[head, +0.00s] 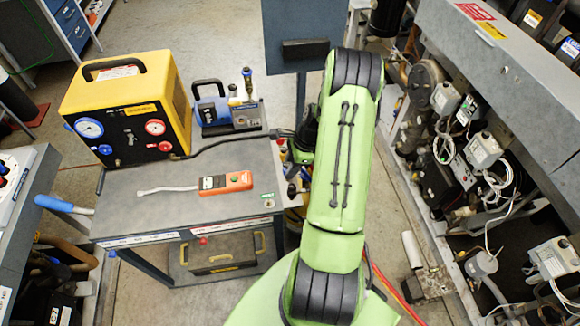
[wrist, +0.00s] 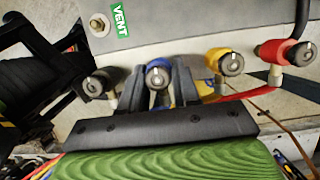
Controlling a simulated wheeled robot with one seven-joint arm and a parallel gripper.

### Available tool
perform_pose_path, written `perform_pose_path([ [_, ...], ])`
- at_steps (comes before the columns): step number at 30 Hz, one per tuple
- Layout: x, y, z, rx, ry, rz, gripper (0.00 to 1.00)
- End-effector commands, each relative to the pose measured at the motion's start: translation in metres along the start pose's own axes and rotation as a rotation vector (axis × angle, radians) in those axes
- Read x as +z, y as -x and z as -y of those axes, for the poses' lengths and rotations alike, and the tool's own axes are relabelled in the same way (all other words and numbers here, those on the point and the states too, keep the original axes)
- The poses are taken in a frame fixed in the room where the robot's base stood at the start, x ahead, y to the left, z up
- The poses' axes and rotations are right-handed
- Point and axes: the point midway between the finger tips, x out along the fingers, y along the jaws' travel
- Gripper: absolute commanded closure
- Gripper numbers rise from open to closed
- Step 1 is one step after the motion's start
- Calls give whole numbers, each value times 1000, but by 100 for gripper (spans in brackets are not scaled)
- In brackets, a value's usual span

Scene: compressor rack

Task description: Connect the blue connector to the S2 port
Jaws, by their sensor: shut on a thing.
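In the wrist view the blue connector (wrist: 158,78) sits at the side of a grey panel with a green VENT label, with its round metal end facing the camera. My gripper (wrist: 159,86) has one black finger on each side of it and is shut on it. The connector is still beside the panel in a row with others. In the head view my arm covers most of the gripper and the blue connector at the cart's right edge. The compressor rack (head: 500,120) stands at the right with several ports and cables. I cannot make out an S2 marking.
Beside the blue connector are a black connector (wrist: 98,83), a yellow one (wrist: 224,63) and a red one (wrist: 284,56). The cart (head: 150,215) carries a yellow gauge unit (head: 130,105) and an orange handheld device (head: 225,182). Floor shows between cart and rack.

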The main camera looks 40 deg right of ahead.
Motion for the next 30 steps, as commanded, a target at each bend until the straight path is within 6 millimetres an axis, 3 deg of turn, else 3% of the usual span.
perform_pose_path([
  [7, 7, 20, 0, 0, 0, 1, 96],
  [17, 8, 21, 0, 0, 0, 1, 96],
  [30, 26, 70, 0, 0, 1, 1, 96],
])
